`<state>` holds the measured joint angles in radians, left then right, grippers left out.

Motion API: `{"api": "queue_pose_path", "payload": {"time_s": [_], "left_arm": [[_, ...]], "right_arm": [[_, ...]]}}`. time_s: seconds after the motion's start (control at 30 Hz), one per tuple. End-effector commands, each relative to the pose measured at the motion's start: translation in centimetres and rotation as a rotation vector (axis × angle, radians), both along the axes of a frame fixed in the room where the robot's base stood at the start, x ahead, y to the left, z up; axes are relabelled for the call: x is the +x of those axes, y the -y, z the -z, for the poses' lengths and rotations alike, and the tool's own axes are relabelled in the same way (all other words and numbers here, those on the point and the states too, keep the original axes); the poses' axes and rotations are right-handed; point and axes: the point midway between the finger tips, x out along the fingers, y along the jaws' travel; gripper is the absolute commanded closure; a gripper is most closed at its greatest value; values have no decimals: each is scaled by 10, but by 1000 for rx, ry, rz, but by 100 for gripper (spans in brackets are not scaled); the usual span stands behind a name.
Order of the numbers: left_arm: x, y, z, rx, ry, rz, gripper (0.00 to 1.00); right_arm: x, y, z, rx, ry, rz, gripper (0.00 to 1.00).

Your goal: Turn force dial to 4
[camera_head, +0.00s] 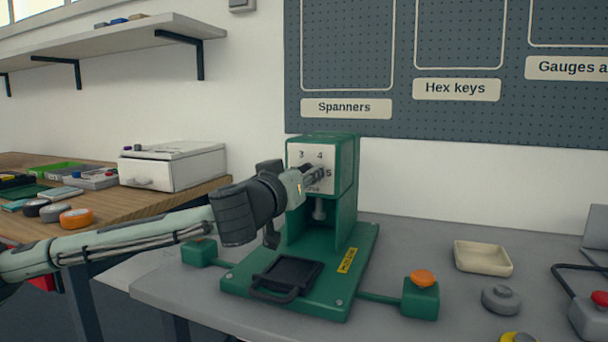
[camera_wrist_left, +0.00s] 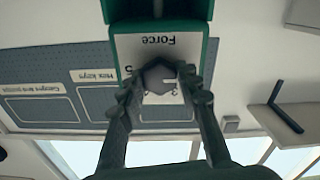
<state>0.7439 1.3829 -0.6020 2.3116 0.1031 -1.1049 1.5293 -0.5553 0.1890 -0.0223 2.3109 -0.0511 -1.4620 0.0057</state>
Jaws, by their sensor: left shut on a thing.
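The green press (camera_head: 345,200) stands on the grey bench. Its white dial plate (camera_head: 311,148) shows the numbers 3, 4 and 5. In the left wrist view the plate appears upside down, with the word Force (camera_wrist_left: 158,40). The dark force dial (camera_wrist_left: 159,76) sits between the fingers of my left gripper (camera_wrist_left: 160,88). The gripper is shut on it from both sides. A pale mark shows on the dial face, but I cannot tell which number it points to. In the head view my left gripper (camera_head: 310,180) covers most of the dial. My right gripper is not in view.
A box with an orange button (camera_head: 422,278) is at the press's right, another green box (camera_head: 198,252) at its left. A cream tray (camera_head: 482,257) and grey knob (camera_head: 501,299) lie on the right. A white drawer box (camera_head: 172,166) stands on the wooden table.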

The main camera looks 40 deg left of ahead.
Motion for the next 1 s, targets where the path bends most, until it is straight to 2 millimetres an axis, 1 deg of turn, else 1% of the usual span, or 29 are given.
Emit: {"api": "queue_pose_path", "payload": {"time_s": [0.27,0.57,0.87,1.0], "left_arm": [[0,0,1,99,-25,0,96],[0,1,0,346,-84,0,96],[0,2,0,622,-152,2,96],[0,2,-1,752,-182,0,96]], "right_arm": [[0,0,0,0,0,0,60],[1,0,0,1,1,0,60],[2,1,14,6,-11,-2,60],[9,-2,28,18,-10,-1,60]]}}
